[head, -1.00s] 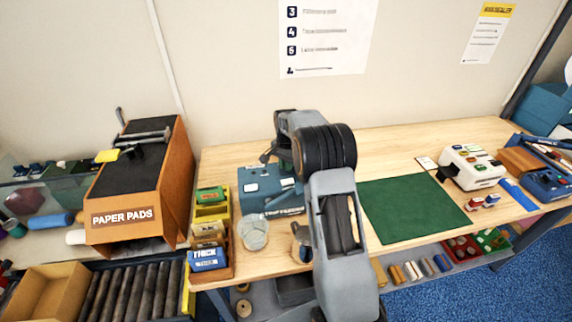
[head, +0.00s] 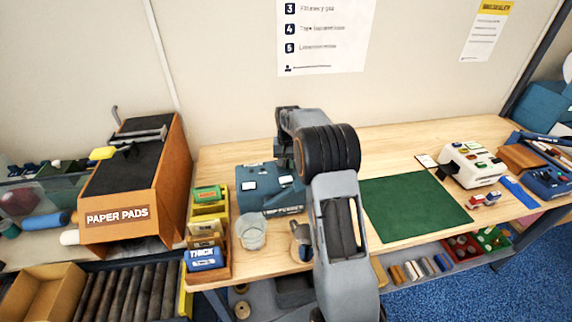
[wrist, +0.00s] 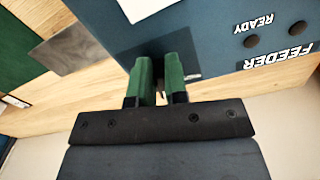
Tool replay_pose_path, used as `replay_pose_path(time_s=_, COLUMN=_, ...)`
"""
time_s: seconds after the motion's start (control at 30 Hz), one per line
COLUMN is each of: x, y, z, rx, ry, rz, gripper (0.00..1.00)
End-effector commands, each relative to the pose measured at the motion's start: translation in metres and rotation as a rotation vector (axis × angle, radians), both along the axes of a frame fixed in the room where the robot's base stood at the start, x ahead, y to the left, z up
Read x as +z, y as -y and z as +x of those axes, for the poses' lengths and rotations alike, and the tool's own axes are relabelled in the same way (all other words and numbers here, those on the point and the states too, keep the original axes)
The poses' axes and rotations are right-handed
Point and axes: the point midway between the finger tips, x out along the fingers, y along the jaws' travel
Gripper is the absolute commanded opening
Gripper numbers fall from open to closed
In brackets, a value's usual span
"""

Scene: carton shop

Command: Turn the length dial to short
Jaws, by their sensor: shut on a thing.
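The blue feeder (head: 262,192) stands on the wooden bench in the head view, left of my arm and partly behind it. Its dark blue face (wrist: 215,40) fills much of the wrist view, with the words READY and FEEDER upside down. My gripper (wrist: 159,64) has its green fingers against this face, close together and shut on a small part. I take that part to be the length dial; the fingers hide nearly all of it, and I cannot read its setting. My gripper is hidden in the head view.
A green mat (head: 415,208) lies right of my arm, with a white device (head: 472,166) beyond. The mat is clear.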

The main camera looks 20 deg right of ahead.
Motion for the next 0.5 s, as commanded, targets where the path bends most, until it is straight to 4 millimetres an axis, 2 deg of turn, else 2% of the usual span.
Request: replay_pose_path(time_s=0.5, x=0.0002, y=0.0092, z=-0.0014, rx=0.487, ry=0.001, rz=0.000, gripper=0.00)
